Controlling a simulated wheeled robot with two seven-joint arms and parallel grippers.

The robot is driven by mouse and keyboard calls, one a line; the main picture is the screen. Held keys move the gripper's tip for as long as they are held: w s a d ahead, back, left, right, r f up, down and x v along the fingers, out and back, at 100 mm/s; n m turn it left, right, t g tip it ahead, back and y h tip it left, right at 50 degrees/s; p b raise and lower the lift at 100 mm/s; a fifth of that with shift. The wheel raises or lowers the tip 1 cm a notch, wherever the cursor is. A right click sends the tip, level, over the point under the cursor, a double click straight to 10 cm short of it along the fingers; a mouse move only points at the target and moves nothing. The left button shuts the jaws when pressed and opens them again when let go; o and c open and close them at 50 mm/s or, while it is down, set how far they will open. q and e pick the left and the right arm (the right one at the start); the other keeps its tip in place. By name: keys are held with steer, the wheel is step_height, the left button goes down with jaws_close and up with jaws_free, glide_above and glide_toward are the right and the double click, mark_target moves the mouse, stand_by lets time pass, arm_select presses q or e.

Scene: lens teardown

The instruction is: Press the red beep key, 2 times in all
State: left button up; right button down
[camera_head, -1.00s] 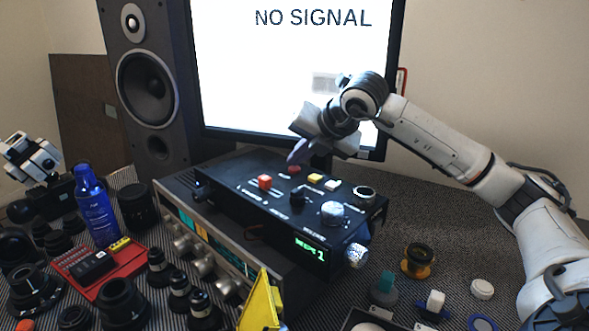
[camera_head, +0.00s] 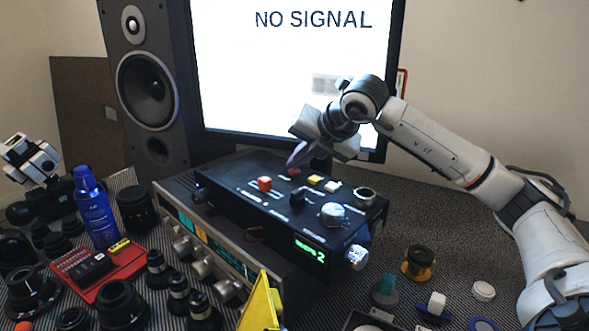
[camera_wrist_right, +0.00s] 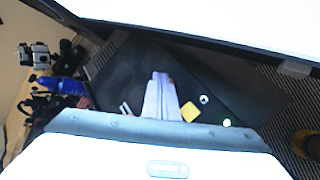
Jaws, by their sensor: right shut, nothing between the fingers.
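The black control box (camera_head: 253,205) has a dark red key (camera_head: 294,171) at the back of its top, beside a yellow key (camera_head: 316,178) and a white key (camera_head: 332,186). A brighter red-orange key (camera_head: 265,184) sits farther left. My right gripper (camera_head: 292,161) is shut and empty, its tips pointing down at the dark red key; I cannot tell whether they touch it. The green display (camera_head: 310,251) ends in 2. In the right wrist view the shut fingers (camera_wrist_right: 160,82) show beside the yellow key (camera_wrist_right: 190,112).
A monitor (camera_head: 295,70) reading NO SIGNAL stands close behind my right gripper. A speaker (camera_head: 150,90) stands at the back left. A blue bottle (camera_head: 95,212), a red tray (camera_head: 125,262) and several lenses crowd the left. A yellow piece (camera_head: 258,305) stands in front.

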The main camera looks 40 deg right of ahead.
mark_target(298, 173)
steer(key=shift+r+p, duration=0.4)
steer(key=shift+r, duration=0.3)
step_height(298, 173, up, 5)
steer(key=p, duration=0.4)
stand_by(0.7)
